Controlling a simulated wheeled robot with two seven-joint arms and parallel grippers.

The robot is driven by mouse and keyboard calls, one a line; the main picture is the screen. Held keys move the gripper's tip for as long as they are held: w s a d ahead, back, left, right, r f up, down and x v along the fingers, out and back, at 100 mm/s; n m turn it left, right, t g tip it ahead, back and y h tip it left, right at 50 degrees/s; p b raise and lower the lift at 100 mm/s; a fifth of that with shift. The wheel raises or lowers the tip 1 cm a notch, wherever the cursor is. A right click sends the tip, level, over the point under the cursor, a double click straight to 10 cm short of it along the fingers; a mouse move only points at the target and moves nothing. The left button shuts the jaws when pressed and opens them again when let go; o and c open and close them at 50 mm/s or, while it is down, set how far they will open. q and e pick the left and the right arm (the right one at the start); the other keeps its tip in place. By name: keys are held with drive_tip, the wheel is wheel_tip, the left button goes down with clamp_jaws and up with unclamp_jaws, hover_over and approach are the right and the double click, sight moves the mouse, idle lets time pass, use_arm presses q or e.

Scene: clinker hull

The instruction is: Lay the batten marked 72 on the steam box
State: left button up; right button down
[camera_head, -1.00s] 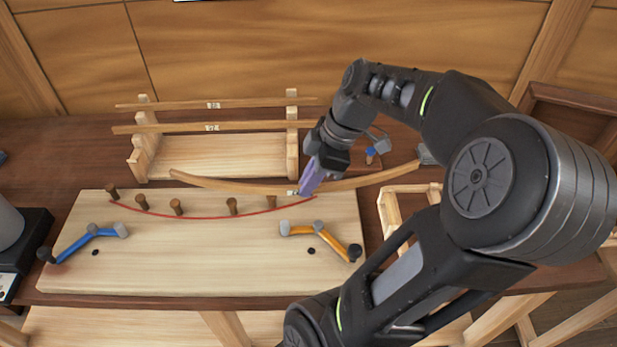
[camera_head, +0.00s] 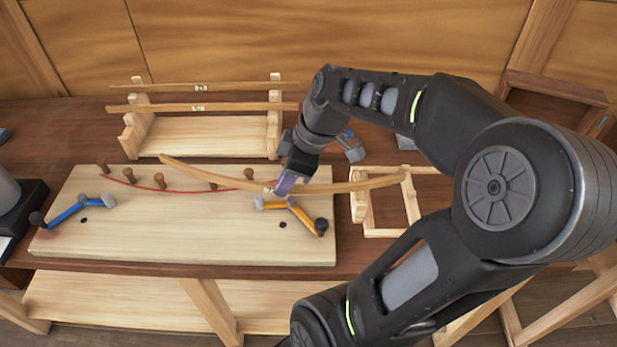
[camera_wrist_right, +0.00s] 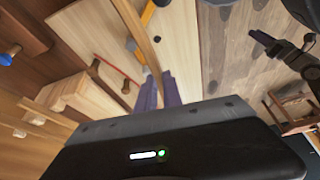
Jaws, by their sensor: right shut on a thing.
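My right gripper (camera_head: 287,184) has purple fingers shut on a long, bowed wooden batten (camera_head: 215,177). The batten spans above the pale board from left of the gripper to the pale frame area on the right. A small pale label sits on it beside the fingers, too small to read. In the right wrist view the batten (camera_wrist_right: 140,30) runs up from between the purple fingers (camera_wrist_right: 160,85). Two more battens, an upper one (camera_head: 165,86) and a lower one (camera_head: 150,107), lie on the rack with labels I cannot read surely. I cannot identify the steam box with certainty. My left gripper is not in view.
The pale board (camera_head: 180,240) carries several brown pegs, a red curved line, a blue-handled tool (camera_head: 68,214) and an orange-handled tool (camera_head: 302,216). The wooden rack (camera_head: 200,135) stands behind it. An open pale wooden frame (camera_head: 362,215) is at the right, below the batten's right end.

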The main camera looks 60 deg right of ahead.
drive_tip(key=w+a+f+m+h, duration=0.1)
drive_tip(key=w+a+m, duration=0.4)
drive_tip(key=w+a, duration=1.5)
drive_tip(key=shift+w+a+f+m+t+h, duration=0.15)
drive_tip(key=shift+w+f+m+t+h, duration=0.35)
drive_tip(key=shift+w, duration=0.75)
drive_tip(key=shift+s, duration=0.1)
drive_tip(key=shift+r, duration=0.3)
drive_tip(key=shift+d+f, duration=0.1)
drive_tip(key=shift+d, duration=0.15)
